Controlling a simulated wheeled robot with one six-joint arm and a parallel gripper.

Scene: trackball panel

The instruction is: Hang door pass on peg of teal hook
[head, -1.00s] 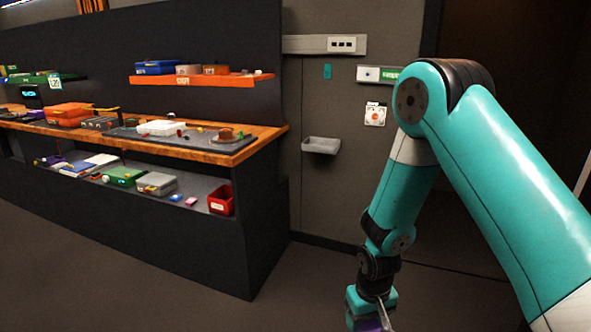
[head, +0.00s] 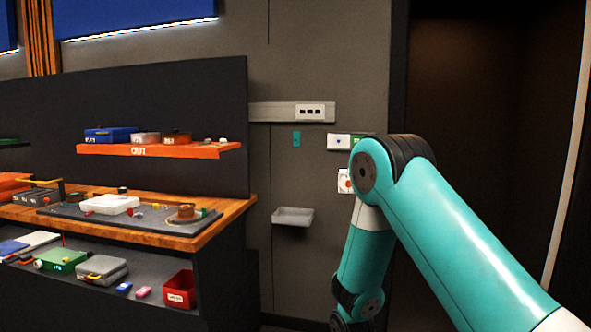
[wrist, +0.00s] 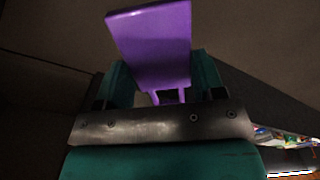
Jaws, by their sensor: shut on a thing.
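The door pass appears to be the flat purple card (wrist: 152,45) in the wrist view. My gripper (wrist: 160,88) is shut on its narrow lower end, between two teal fingers. The card's broad part sticks out beyond the fingertips. In the head view my gripper is below the lower edge, out of sight. The teal hook (head: 296,139) is a small teal plate on the grey wall, below the pale rail. Its peg is too small to make out. The hook is well away from my gripper.
A grey wall tray (head: 293,216) sits below the hook. A white box with a green sign (head: 350,142) and a white plate with a red mark (head: 345,181) are to its right. A workbench (head: 213,228) with an orange shelf (head: 160,150) stands at left.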

